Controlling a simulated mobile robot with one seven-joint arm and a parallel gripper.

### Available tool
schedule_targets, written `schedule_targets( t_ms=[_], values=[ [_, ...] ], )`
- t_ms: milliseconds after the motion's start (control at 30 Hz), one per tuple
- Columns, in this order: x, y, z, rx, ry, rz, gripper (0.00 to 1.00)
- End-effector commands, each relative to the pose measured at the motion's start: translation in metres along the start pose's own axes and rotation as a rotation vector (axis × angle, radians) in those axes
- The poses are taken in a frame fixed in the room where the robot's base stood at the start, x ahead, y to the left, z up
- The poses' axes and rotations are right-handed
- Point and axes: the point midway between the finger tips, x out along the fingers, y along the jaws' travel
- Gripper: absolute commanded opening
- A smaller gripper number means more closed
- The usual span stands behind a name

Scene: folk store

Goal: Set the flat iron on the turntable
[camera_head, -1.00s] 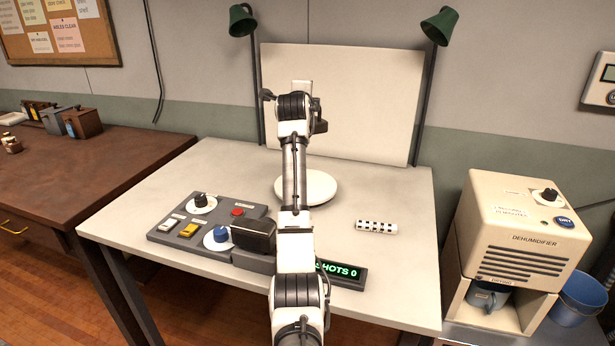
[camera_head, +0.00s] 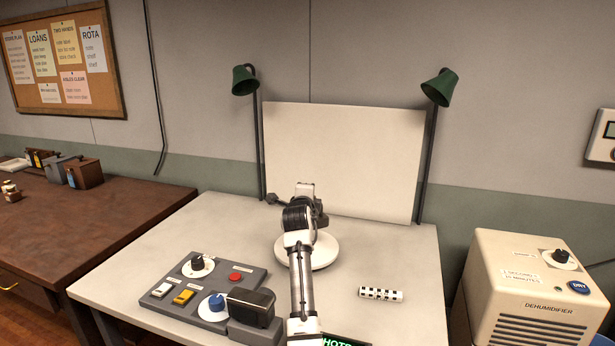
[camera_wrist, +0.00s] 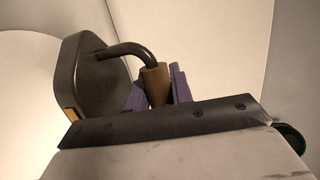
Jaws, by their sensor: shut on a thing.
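The flat iron (camera_wrist: 88,88) shows in the wrist view as a dark, flat-sided body with a bent metal bar and a wooden handle. My gripper (camera_wrist: 158,90) is shut on that handle with its purple fingers. The turntable (camera_head: 325,255) is a round white disc on the table in front of the white backdrop, partly covered by my arm. A pale round surface, apparently the turntable (camera_wrist: 28,95), lies behind the iron at the left of the wrist view. In the head view my arm hides most of the gripper and iron. Contact between iron and turntable cannot be told.
A control panel (camera_head: 228,271) with knobs and buttons is at the table's front left. A black-and-white checked bar (camera_head: 381,294) lies right of the turntable. Green lamps (camera_head: 439,87) flank the backdrop (camera_head: 345,150). A dehumidifier (camera_head: 530,290) stands right. The table's right side is mostly clear.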

Motion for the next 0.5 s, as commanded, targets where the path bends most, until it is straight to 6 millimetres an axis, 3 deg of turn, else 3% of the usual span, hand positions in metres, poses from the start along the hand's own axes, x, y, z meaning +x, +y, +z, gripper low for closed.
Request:
schedule_targets(
  t_ms=[200, 500],
  values=[
    [0.005, 0.024, -0.002, -0.001, 0.0, -0.011, 0.0],
    [0.008, 0.041, -0.002, -0.001, -0.001, -0.011, 0.0]
  ],
)
